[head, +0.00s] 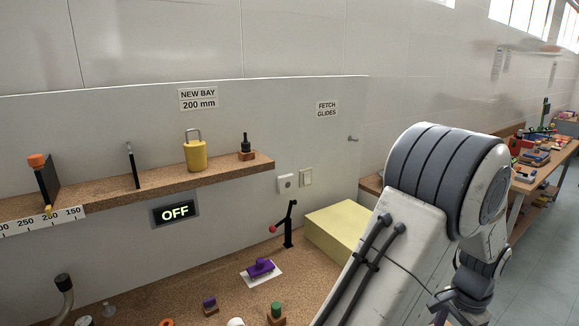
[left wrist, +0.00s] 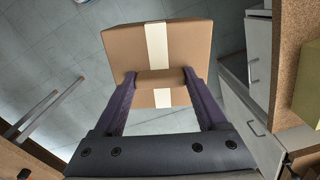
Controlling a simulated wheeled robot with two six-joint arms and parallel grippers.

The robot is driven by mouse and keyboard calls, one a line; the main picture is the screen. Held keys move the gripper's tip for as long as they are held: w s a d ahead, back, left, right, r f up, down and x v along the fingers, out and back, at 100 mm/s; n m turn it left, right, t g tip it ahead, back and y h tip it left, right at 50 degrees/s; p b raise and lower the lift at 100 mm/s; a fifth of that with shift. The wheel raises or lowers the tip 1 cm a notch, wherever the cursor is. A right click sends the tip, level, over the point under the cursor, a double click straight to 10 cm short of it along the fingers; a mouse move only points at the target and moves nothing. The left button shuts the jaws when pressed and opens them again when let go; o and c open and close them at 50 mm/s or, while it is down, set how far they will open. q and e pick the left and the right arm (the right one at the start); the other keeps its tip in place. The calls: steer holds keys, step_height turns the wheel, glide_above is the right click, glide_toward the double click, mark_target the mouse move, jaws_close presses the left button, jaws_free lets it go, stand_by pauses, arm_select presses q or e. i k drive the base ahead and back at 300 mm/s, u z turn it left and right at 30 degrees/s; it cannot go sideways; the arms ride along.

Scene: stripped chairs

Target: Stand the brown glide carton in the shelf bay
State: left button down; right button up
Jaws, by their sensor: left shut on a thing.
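The brown glide carton (left wrist: 195,45), with a pale tape strip down its middle, is held between the two dark fingers of my left gripper (left wrist: 160,85) in the left wrist view. The fingers press on its sides and it hangs above a grey tiled floor. The carton does not show in the head view. The cork-coloured shelf (head: 115,190) carries several things with gaps between them, under a "NEW BAY 200 mm" sign (head: 198,99). One arm of mine fills the right of the head view; a dark gripper-like end (head: 440,306) shows low there, its jaws unclear.
On the shelf stand a black orange-topped block (head: 46,182), a thin dark upright (head: 133,167), a yellow padlock (head: 196,152) and a dark plunger-like piece (head: 246,147). An "OFF" display (head: 175,211) sits below. A yellow box (head: 343,229) and small parts occupy the bench (head: 185,290).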

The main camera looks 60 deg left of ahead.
mark_target(86, 191)
steer(key=u, duration=1.6)
